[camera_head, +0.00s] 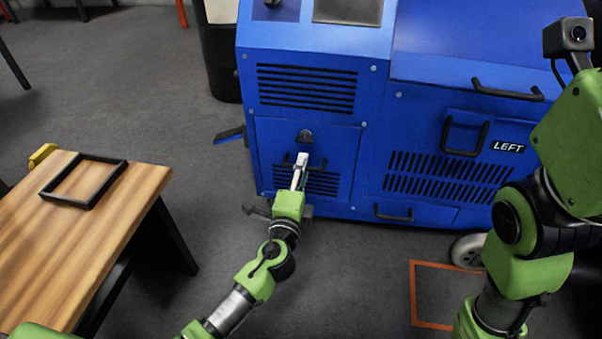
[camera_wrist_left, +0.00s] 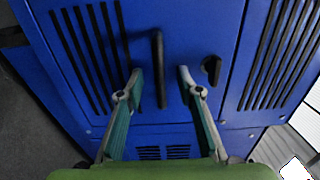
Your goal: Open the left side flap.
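The blue machine (camera_head: 420,90) has a small vented panel (camera_head: 335,145) on its left part, flush with the body. This panel carries a black latch (camera_head: 304,136) and a black bar handle (camera_wrist_left: 158,65); the latch also shows in the wrist view (camera_wrist_left: 212,68). My left gripper (camera_head: 302,158) is in front of this panel. In the wrist view my left gripper (camera_wrist_left: 159,77) is open, with one finger on each side of the bar handle and gaps visible. A "LEFT" label (camera_head: 507,146) is on a larger panel to the right. My right gripper is out of view.
A wooden table (camera_head: 95,215) with a black frame (camera_head: 85,181) stands at the left. The larger panel has a loop handle (camera_head: 465,135). A long handle (camera_head: 507,90) is above it. My right arm crosses the right side.

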